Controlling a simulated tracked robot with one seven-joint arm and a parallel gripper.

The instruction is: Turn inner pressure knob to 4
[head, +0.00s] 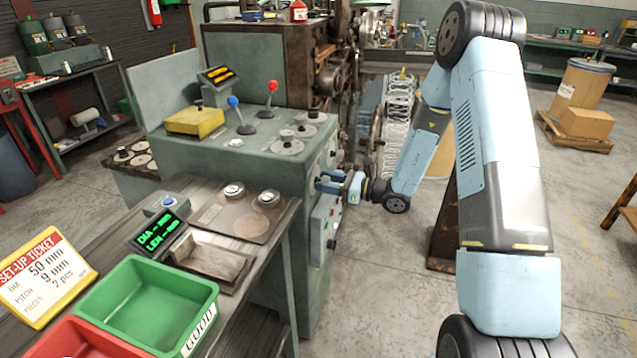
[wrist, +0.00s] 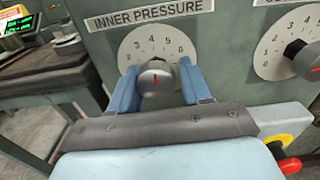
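The inner pressure knob (wrist: 155,84) is a grey round knob on a white numbered dial (wrist: 136,42) under an INNER PRESSURE label. Its red mark points nearly straight up, roughly toward the 4; I cannot tell whether it lines up exactly. My gripper (wrist: 158,68) has one blue finger on each side of the knob. The fingers look apart, with a small gap at least on the right; the left finger is very close to the knob. In the head view my gripper (head: 326,183) reaches the right face of the green machine (head: 262,172), and the knob is hidden there.
A second dial (wrist: 288,42) with its own knob is to the right. A red and yellow control (wrist: 287,158) sits low right. The worktable with a green bin (head: 150,305) and yellow ticket (head: 42,280) stands in front.

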